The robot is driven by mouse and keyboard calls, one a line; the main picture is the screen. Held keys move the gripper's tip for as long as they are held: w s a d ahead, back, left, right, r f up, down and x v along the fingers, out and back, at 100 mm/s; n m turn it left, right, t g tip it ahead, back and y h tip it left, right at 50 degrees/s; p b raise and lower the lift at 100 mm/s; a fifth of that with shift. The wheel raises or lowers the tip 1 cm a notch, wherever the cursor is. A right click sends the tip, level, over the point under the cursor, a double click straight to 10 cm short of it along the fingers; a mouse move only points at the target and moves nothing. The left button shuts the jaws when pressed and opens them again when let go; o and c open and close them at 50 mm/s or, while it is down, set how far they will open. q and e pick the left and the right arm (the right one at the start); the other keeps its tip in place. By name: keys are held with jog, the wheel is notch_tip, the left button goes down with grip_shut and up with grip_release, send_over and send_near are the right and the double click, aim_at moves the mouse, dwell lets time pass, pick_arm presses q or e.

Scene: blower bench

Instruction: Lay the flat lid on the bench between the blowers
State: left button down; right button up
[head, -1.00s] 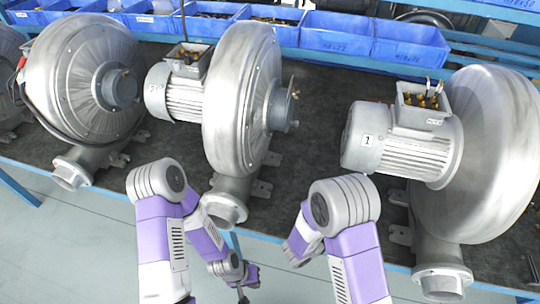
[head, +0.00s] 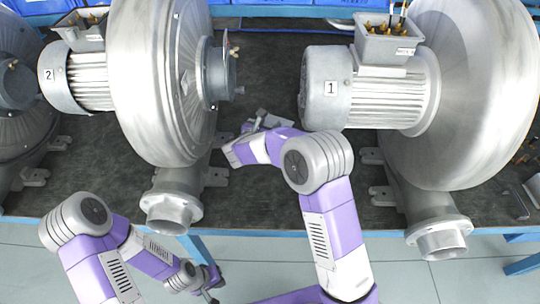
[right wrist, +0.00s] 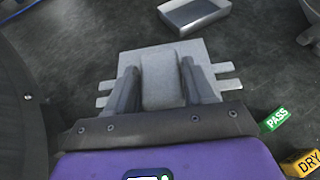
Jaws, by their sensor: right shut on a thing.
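My right gripper (right wrist: 163,85) is shut on the raised middle block of a flat grey lid (right wrist: 188,50) with tabs at its sides. In the head view, this gripper (head: 260,124) is low over the bench (head: 270,65), between blower 2 (head: 160,85) and blower 1 (head: 460,95). The lid is small there and partly hidden by the gripper. I cannot tell whether it touches the bench. My left gripper (head: 210,289) is in front of the bench edge, below blower 2's outlet; its fingers are too small to read.
A shallow grey box-shaped part (right wrist: 194,13) lies on the bench beyond the lid. Green PASS (right wrist: 277,118) and yellow DRY (right wrist: 303,163) tags show at the right of the wrist view. Motor 1 (head: 350,88) and its open terminal box (head: 388,40) stand close to my right arm.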

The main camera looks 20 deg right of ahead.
jog(key=shift+w+d+r, duration=0.15)
jog(key=shift+w+d, duration=0.05)
jog(key=shift+w, duration=0.25)
jog(key=shift+w+b, duration=0.1)
jog(key=shift+b, duration=0.2)
notch_tip(320, 180, down, 10)
jog(key=b, duration=0.3)
jog(key=shift+r, duration=0.2)
jog(key=o, duration=1.1)
